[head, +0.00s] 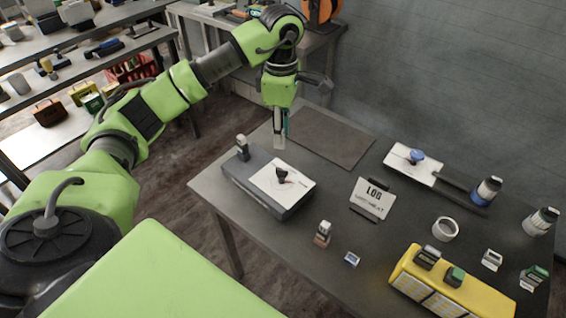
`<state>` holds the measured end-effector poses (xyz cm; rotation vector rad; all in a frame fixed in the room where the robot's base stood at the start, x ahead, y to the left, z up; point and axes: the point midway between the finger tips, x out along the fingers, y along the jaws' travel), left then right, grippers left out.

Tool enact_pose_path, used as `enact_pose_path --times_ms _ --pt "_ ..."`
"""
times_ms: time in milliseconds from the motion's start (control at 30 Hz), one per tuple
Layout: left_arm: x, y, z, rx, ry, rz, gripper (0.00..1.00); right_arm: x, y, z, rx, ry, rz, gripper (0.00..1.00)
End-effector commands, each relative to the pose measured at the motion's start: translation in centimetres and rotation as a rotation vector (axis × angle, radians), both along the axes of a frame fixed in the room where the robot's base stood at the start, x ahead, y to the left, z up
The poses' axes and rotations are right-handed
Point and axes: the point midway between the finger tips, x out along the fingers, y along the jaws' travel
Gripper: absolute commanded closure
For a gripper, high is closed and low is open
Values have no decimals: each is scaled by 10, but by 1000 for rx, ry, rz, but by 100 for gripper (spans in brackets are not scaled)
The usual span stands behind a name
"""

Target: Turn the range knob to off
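A dark grey box (252,188) with a white top plate sits near the left end of the table. A black knob (282,174), which looks like the range knob, stands on the white plate; its setting marks are too small to read. My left gripper (279,143) points down just behind the box, beyond the knob and apart from it in the picture. Its fingers show nearly edge-on, so I cannot tell how far they are apart. I see nothing held in it. My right gripper is not in view.
Shelves (83,64) with goods stand at the left.

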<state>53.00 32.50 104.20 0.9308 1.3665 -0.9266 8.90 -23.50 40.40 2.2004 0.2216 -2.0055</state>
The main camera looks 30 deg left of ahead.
Motion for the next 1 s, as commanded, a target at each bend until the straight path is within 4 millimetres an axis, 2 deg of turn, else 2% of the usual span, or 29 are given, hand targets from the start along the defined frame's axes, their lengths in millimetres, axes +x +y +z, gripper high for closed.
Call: enact_pose_path --times_ms 300,500,700,1000 --pt "-2 -1 -65 -3 5 -1 74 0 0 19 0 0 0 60" --pt "-1 -1 -101 -2 3 -1 74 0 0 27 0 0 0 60" --pt "-1 -1 -118 -3 0 -2 74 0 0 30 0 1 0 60" --pt "0 -1 -122 -3 -1 -2 74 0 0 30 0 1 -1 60"
